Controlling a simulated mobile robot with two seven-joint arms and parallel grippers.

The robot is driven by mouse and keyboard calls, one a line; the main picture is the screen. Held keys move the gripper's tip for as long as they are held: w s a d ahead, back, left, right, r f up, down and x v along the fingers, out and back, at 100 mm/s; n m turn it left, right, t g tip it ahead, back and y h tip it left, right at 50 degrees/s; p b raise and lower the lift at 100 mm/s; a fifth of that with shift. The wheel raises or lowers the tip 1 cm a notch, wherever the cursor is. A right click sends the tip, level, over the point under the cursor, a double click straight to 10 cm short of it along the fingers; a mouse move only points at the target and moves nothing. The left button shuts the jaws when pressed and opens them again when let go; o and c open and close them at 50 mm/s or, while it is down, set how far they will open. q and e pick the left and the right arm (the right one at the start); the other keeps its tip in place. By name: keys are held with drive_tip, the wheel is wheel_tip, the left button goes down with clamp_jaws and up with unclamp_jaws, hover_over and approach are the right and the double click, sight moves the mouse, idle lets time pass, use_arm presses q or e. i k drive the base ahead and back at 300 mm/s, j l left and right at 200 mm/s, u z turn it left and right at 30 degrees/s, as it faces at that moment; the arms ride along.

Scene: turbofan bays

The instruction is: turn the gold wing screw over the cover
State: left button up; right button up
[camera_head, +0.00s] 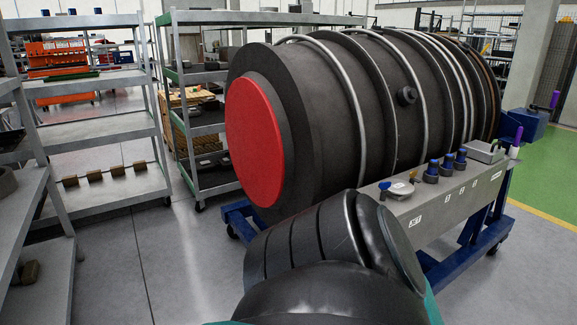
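A small pale plate-like part (398,191) sits at the near left end of a grey shelf along the engine stand. A tiny gold-yellow piece (412,175) shows at its upper right edge. It may be the gold wing screw, but it is too small to tell its shape or how it is turned. A blue piece (384,184) is at the plate's left. A large red round cover (262,138) closes the near end of the dark engine, with no screw visible on it. Neither of my grippers is in view. Dark rounded arm links of mine fill the bottom middle.
Blue-topped knobs (447,164) and a grey box (486,151) stand farther along the grey shelf (455,197). The blue wheeled stand (462,262) carries the engine (345,105). Metal racks (105,136) stand at left. Grey floor is clear between racks and stand.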

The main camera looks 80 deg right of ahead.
sight(412, 174)
drive_tip(key=z, duration=3.4)
drive_tip(key=i+l+u, duration=0.1)
drive_tip(key=u, duration=1.05)
drive_tip(key=l+u, duration=0.7)
drive_tip(key=l, duration=0.2)
drive_tip(key=l+u, duration=0.15)
drive_tip(key=l, duration=0.3)
drive_tip(key=k+l+u, duration=0.15)
drive_tip(key=l, duration=0.3)
drive_tip(key=i, duration=0.05)
